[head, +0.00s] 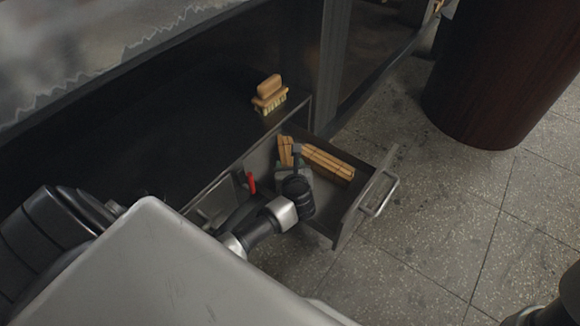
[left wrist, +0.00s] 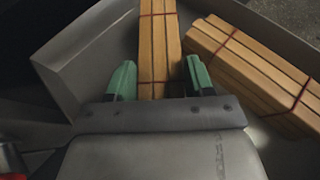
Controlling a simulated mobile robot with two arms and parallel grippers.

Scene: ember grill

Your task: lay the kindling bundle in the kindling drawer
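The kindling drawer (head: 349,223) is pulled out in the head view. My left gripper (head: 291,156) reaches down into it. One kindling bundle (head: 286,150), pale sticks tied with red cord, is at the gripper's fingertips. In the left wrist view this bundle (left wrist: 159,45) lies between the green-tipped fingers (left wrist: 159,80), with a narrow gap at each side; its near end is hidden by the gripper. A second tied bundle (head: 328,162) lies in the drawer to the right, and it also shows in the left wrist view (left wrist: 248,65). My right gripper is not seen.
A wooden brush (head: 270,95) rests on the dark surface behind the drawer. A red object (head: 251,183) is by the drawer's left part. The drawer handle (head: 380,195) juts over the tiled floor (head: 440,205). A dark red cylinder (head: 500,75) stands at upper right.

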